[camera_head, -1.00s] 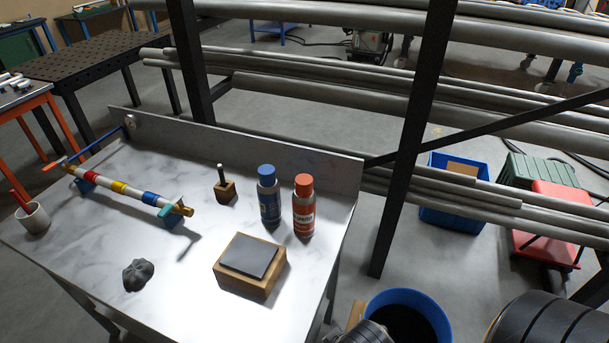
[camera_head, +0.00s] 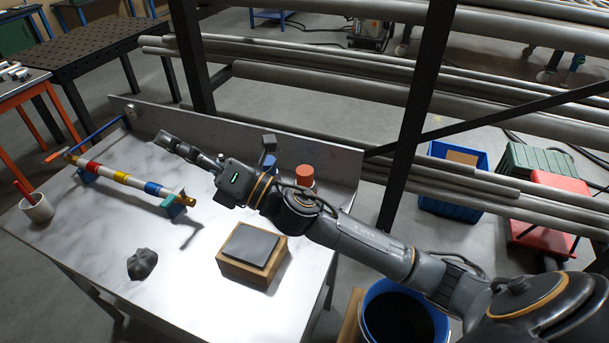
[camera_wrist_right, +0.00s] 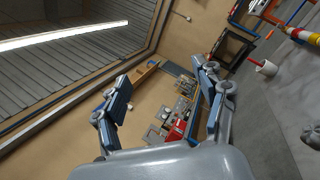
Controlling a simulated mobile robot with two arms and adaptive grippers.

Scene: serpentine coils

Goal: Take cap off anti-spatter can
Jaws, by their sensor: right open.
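Two spray cans stand at the back right of the table. The can with the orange cap (camera_head: 305,172) shows only its top above my right arm; its body is hidden. The can with the blue cap (camera_head: 268,162) is mostly hidden by my right wrist. I cannot read which one is the anti-spatter can. My right gripper (camera_head: 176,146) is left of both cans, above the back of the table, pointing left. In the right wrist view the right gripper (camera_wrist_right: 160,78) is open and empty, with both fingers spread. My left gripper is not in view.
A banded tube (camera_head: 128,180) lies on supports at the left, beside a white cup (camera_head: 38,209). A dark lump (camera_head: 142,264) and a wooden block with a grey plate (camera_head: 250,271) sit in front. A raised back panel (camera_head: 335,160) edges the table.

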